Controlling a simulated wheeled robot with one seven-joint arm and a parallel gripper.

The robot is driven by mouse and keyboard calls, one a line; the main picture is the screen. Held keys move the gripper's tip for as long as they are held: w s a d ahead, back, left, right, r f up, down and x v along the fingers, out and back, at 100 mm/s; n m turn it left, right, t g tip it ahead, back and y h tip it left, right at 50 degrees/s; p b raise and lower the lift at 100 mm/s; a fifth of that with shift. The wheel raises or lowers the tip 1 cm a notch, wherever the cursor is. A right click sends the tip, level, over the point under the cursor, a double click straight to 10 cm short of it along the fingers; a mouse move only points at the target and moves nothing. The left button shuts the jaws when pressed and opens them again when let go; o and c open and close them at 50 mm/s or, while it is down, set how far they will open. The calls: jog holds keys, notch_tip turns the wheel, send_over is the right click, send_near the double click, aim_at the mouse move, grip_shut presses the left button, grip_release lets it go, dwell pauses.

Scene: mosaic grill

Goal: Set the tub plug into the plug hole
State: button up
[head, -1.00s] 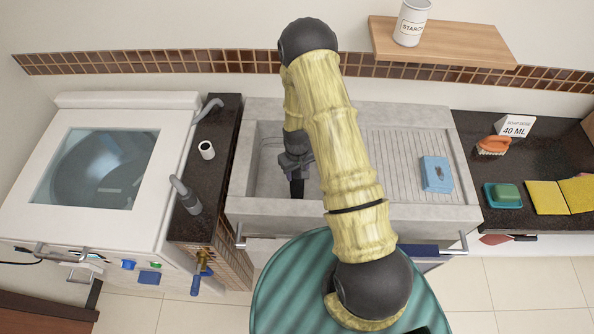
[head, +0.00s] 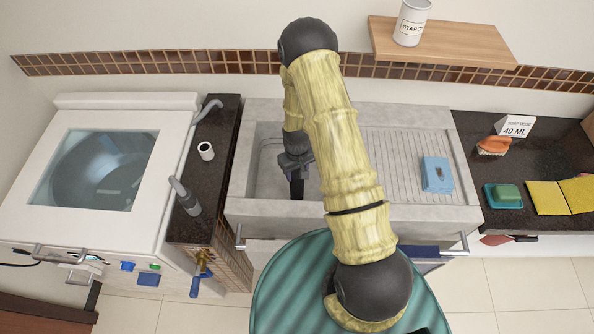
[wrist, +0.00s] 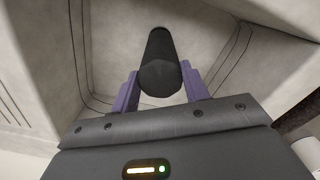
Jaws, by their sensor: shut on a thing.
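The tub plug (wrist: 158,62) is a black, round-ended cylinder in the wrist view. My gripper (wrist: 160,88) is shut on it, with one purple finger on each side. In the head view my gripper (head: 297,188) points down inside the left basin of the grey stone sink (head: 345,212). The plug hole is not visible; the plug, gripper and arm cover part of the basin floor. I cannot tell whether the plug touches the floor.
Pale basin walls stand close around my gripper. A ribbed draining board (head: 395,150) with a blue box (head: 437,174) lies to the right. A white washer (head: 125,105) and a narrow dark counter (head: 222,150) with a small white cup (head: 206,151) are to the left.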

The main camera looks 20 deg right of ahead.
jog(key=shift+f+b, duration=0.9)
jog(key=shift+f, duration=0.2)
jog(key=o, duration=1.2)
jog(key=shift+r, duration=0.15)
notch_tip(320, 180, up, 17)
jog(key=b, duration=0.3)
jog(key=shift+r, duration=0.1)
dwell(0.6)
